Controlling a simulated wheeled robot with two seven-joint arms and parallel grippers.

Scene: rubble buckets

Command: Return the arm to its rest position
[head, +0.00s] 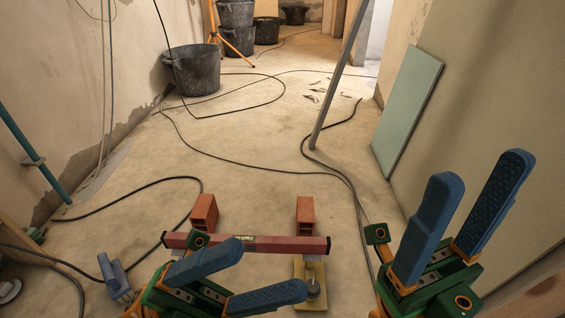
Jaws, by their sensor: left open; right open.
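My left gripper (268,278) is at the bottom centre-left, with its two blue fingers spread and nothing between them. Its upper finger overlaps the near side of a red spirit level (285,244) in the picture; whether they touch cannot be told. My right gripper (478,192) is at the lower right, its blue fingers pointing up and apart, empty. Both grippers have green and orange bodies. The lower parts of both arms are out of the picture.
Two bricks, left (204,213) and right (305,215), stand by the level. Black cables (255,166) cross the floor. A grey bucket (196,70) stands at the left wall. A green panel (408,108) leans right. Mid-floor is mostly clear.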

